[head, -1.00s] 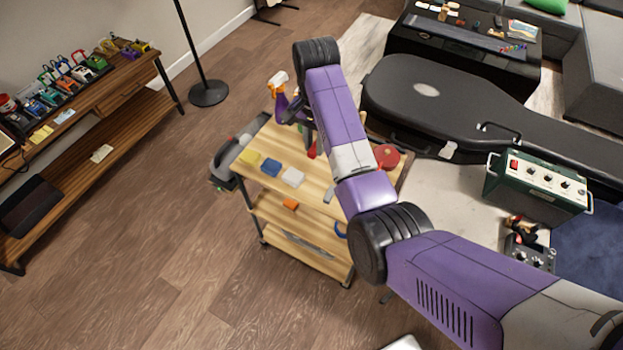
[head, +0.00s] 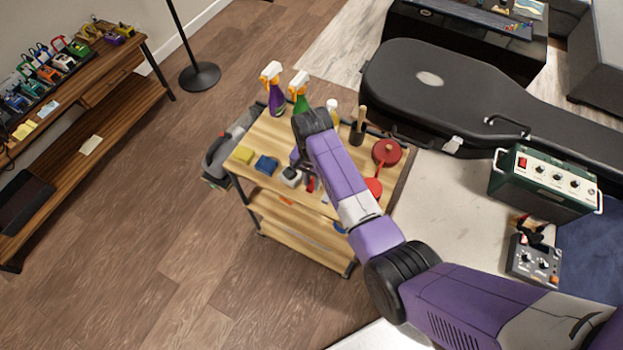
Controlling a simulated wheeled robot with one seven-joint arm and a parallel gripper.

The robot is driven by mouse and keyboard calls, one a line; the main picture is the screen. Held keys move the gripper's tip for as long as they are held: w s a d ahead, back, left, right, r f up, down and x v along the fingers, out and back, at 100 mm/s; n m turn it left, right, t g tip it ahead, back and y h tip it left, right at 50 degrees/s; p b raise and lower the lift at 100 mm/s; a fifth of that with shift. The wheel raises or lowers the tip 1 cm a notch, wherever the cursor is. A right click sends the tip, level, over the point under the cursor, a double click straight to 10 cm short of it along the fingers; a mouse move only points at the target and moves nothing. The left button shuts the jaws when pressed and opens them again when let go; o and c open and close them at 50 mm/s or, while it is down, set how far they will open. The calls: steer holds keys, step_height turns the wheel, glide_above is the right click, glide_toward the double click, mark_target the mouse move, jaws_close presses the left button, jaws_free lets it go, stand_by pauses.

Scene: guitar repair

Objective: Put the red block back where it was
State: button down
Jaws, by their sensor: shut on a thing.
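My gripper (head: 309,182) is over the top of the wooden cart (head: 330,155), at the right end of a row of blocks. It is shut on the red block (head: 311,186), of which only a small part shows beside the fingers. The white block (head: 289,178) is just left of the gripper, partly covered by it. The blue block (head: 266,165) and the yellow block (head: 243,155) lie further left in the row. I cannot tell whether the red block touches the cart top.
Spray bottles (head: 275,92), a dark cup with a wooden handle (head: 358,130) and a red round tin (head: 386,152) stand on the cart. A black guitar case (head: 440,90) is behind. Wooden floor is clear at left.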

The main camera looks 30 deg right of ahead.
mark_target(312, 183)
step_height(312, 183, down, 3)
steer(key=shift+r+b, duration=0.1)
steer(key=shift+b, duration=0.6)
steer(key=c, duration=1.3)
jaws_free()
step_height(312, 183, up, 12)
steer(key=b, duration=0.1)
steer(key=shift+w, duration=0.1)
